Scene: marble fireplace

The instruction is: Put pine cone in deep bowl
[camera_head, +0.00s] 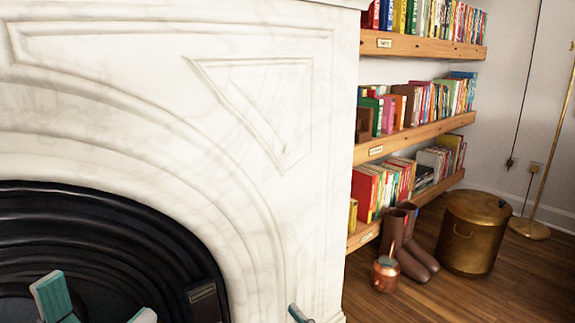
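No pine cone and no deep bowl that I can identify shows in the head view. My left gripper (98,306) is at the bottom left, in front of the black fireplace opening. Its two teal-tipped fingers are spread apart with nothing visible between them. Its lower part is cut off by the picture edge.
The white marble fireplace (290,190) fills the left and middle. Bookshelves (415,140) stand right of it. Brown boots (410,255), a copper kettle (385,274) and a lidded brass bin (472,235) stand on the wooden floor. A lamp base (529,229) is far right. Floor at bottom right is clear.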

